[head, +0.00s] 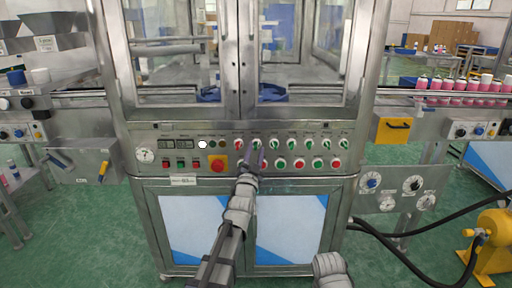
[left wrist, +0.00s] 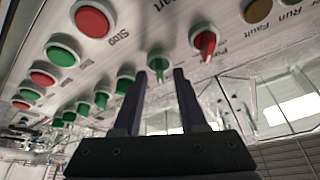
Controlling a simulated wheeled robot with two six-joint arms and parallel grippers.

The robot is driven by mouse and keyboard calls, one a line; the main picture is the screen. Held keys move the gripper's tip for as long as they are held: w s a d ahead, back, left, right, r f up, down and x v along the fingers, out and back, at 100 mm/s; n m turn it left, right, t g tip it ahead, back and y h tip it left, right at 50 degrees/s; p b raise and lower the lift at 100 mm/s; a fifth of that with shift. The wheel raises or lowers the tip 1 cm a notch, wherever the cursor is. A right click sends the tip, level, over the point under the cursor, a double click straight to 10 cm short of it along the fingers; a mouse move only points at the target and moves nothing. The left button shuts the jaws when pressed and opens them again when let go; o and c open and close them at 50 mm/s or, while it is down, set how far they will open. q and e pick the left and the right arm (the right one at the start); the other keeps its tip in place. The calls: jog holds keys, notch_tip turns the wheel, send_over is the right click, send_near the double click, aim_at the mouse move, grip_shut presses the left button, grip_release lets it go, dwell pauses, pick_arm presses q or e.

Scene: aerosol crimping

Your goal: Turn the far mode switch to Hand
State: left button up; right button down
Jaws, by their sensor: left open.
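The control panel (head: 150,178) on the steel machine carries a top row of small rotary switches. The leftmost is a red-handled switch (head: 239,144), also in the left wrist view (left wrist: 205,43); beside it is a green-handled switch (left wrist: 158,65). My left gripper (head: 255,155) is at the panel with its fingers apart. In the left wrist view its fingertips (left wrist: 159,73) lie on either side of the green-handled switch; contact cannot be told. Its handle points roughly along the fingers. I cannot read the labels that name the far mode switch or Hand. My right gripper is out of view.
Green and red push buttons (head: 298,163) sit close below the switches. A red emergency stop on yellow (head: 217,163) is left of my gripper. Glass doors stand above, a conveyor with pink cans (head: 445,85) is at right. A yellow pump (head: 492,245) stands on the floor.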

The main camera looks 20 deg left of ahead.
pick_arm(q)
jog(key=shift+w+r, duration=0.2)
jog(key=shift+w, duration=0.35)
jog(key=shift+s, duration=0.1)
grip_shut()
